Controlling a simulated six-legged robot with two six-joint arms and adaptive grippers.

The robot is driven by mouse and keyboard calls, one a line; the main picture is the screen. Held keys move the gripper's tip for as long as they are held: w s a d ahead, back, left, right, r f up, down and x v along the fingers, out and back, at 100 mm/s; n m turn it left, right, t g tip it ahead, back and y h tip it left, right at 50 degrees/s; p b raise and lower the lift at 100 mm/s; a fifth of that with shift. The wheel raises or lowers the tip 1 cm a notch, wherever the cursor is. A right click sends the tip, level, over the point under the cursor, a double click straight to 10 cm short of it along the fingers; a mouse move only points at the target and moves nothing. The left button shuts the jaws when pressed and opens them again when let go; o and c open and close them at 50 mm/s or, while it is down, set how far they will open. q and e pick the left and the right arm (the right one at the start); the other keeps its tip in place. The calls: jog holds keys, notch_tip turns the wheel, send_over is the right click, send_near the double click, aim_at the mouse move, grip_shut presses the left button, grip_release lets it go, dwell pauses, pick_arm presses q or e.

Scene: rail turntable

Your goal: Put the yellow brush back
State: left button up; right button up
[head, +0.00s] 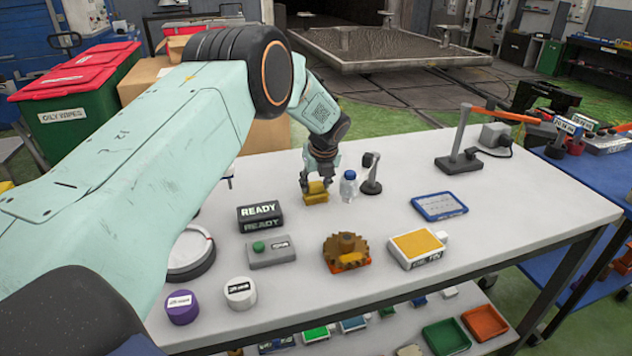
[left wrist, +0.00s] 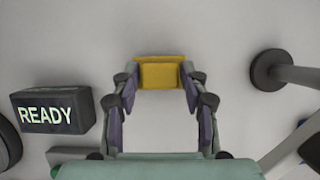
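The yellow brush (head: 316,196) is near the back middle of the white table (head: 520,200). It looks like a yellow block; any bristles are hidden. My left gripper (head: 318,181) comes down over it from above. In the left wrist view, the fingertips of my left gripper (left wrist: 160,76) press against the two short sides of the yellow brush (left wrist: 160,74), so it is shut on it. I cannot tell whether the brush rests on the table or is slightly raised. My right gripper is not in view.
A small clear bottle (head: 348,186) and a dark stand (head: 371,178) stand close right of the brush. A READY sign (head: 261,216) is to the left. A brown gear (head: 345,248), a yellow-topped box (head: 417,247) and a blue-framed panel (head: 440,206) lie nearer.

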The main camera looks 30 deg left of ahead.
pick_arm(q)
jog(key=shift+o, duration=1.4)
jog(key=shift+s+r, duration=0.1)
jog(key=shift+r, duration=0.05)
jog(key=shift+d+r, duration=0.1)
jog(key=shift+r, duration=0.35)
jog(key=v, duration=1.1)
jog(key=shift+p, duration=0.4)
jog(key=shift+s+r, duration=0.1)
